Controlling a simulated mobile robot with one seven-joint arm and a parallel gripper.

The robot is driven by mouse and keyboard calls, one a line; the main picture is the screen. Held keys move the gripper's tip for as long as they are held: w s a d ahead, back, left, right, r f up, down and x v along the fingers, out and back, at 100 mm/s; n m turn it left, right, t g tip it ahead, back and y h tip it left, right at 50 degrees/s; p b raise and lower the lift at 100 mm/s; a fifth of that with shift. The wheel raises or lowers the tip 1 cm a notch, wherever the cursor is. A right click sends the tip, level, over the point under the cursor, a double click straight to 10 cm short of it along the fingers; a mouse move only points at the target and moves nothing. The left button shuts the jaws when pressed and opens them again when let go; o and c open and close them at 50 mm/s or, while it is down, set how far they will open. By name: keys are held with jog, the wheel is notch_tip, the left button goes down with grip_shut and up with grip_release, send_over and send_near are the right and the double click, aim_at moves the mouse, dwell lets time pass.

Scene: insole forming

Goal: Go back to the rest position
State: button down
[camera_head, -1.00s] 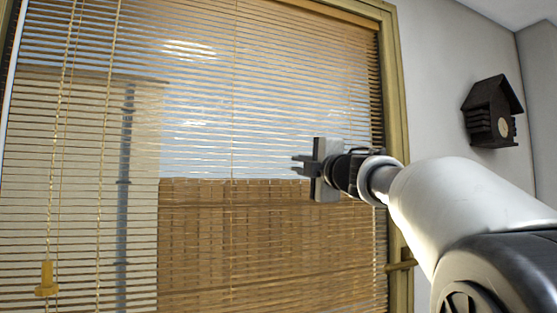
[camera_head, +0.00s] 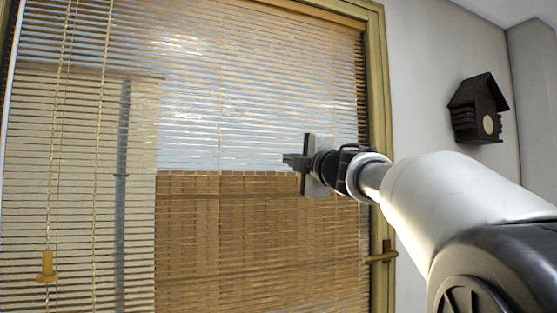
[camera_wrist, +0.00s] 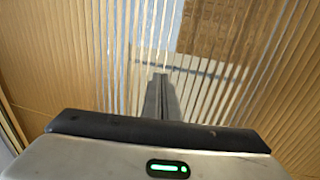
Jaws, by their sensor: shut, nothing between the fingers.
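My gripper (camera_head: 288,160) is in the middle of the head view, held out to the left in front of a window with a slatted blind (camera_head: 250,225). Its fingers are together and hold nothing. In the wrist view my gripper's fingers (camera_wrist: 160,82) are closed together and point at the blind's slats (camera_wrist: 50,60). I cannot tell how far the fingertips are from the blind.
A wooden window frame (camera_head: 380,110) with a handle (camera_head: 383,254) stands beside my arm. A dark birdhouse-shaped box (camera_head: 478,108) hangs on the white wall at right. A cord with a yellow pull (camera_head: 47,268) hangs at left.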

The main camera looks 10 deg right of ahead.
jog(key=r+v, duration=0.1)
jog(key=v, duration=0.8)
jog(key=shift+s+r, duration=0.25)
jog(key=shift+s, duration=0.2)
jog(key=shift+d, duration=0.2)
jog(key=s+d+f+m+g+h, duration=0.2)
jog(key=s+d+f+m+h, duration=0.25)
jog(key=f+m, duration=0.35)
jog(key=s+d+f+m+g+h, duration=0.25)
jog(key=s+f+m+h, duration=0.2)
jog(key=f+m, duration=0.3)
jog(key=s+a+f+m+g+y, duration=0.1)
jog(key=s+a+f+m+g, duration=0.1)
jog(key=s+f, duration=0.4)
jog(key=s+a+f+m+g+y, duration=0.1)
jog(key=s+a+f+g, duration=0.3)
jog(key=f, duration=0.9)
jog(key=s+a+f+m+g+y, duration=0.1)
jog(key=s+a+f+m+g, duration=0.1)
jog(key=s+f, duration=0.7)
jog(key=shift+s+a+f+m+g, duration=0.35)
jog(key=shift+a+f+g, duration=0.1)
jog(key=shift+a+g, duration=0.1)
